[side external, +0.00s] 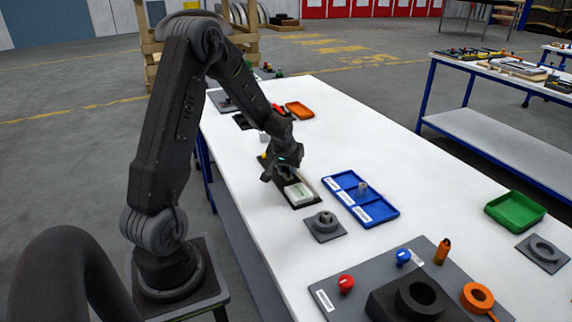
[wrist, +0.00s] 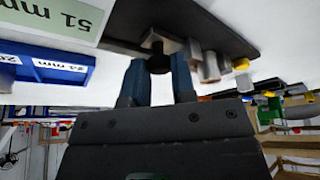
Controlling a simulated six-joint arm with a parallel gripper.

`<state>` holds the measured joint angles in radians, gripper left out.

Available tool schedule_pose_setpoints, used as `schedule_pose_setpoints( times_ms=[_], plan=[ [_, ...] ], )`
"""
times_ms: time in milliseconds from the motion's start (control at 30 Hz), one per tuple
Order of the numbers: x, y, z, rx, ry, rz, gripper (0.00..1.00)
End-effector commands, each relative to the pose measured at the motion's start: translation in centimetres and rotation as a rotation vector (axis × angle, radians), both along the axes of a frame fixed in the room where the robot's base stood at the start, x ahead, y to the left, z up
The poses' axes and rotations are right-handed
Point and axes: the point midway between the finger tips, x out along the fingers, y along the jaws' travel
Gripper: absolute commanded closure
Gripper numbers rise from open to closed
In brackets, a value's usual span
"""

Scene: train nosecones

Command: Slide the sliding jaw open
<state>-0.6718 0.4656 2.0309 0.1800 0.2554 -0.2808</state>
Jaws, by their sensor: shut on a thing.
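The fixture's dark base plate (side external: 305,205) lies on the white table in the side view. It carries a pale block (side external: 298,191), whose "51 mm" label (wrist: 75,15) shows in the wrist view. My gripper (wrist: 159,75) reaches down at the fixture, and its two bluish fingers are shut on a black knob (wrist: 158,62). The knob joins a grey metal piece (wrist: 160,42), seemingly the sliding jaw, beside the pale block. In the side view my gripper (side external: 278,172) hides most of the jaw, and the width of its opening cannot be told.
Metal cylinders (wrist: 207,66) and a yellow-tipped part (wrist: 241,64) sit beside the knob. A blue compartment tray (side external: 372,213) lies right of the fixture, and a dark round part on a plate (side external: 325,225) in front. An orange tray (side external: 299,110) stands behind.

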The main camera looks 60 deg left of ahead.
Motion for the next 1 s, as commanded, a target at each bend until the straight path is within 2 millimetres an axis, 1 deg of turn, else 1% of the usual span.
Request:
schedule_pose_setpoints(
  times_ms=[33, 233, 267, 500, 767, 867, 1000],
  plan=[
    [0.0, -0.4, 0.0, -0.003, 0.001, -0.003, 1.00],
    [0.0, -0.5, 0.0, -0.005, 0.003, -0.004, 1.00],
    [0.0, -0.5, 0.0, -0.005, 0.003, -0.005, 0.73],
    [0.0, -0.4, 0.0, -0.004, 0.003, -0.004, 0.51],
    [0.0, -0.3, 0.1, -0.003, 0.001, -0.003, 0.51],
    [-0.2, -0.5, 0.8, -0.001, 0.000, -0.003, 0.51],
    [-0.7, -1.1, 2.9, -0.001, -0.002, -0.002, 0.51]
  ],
)
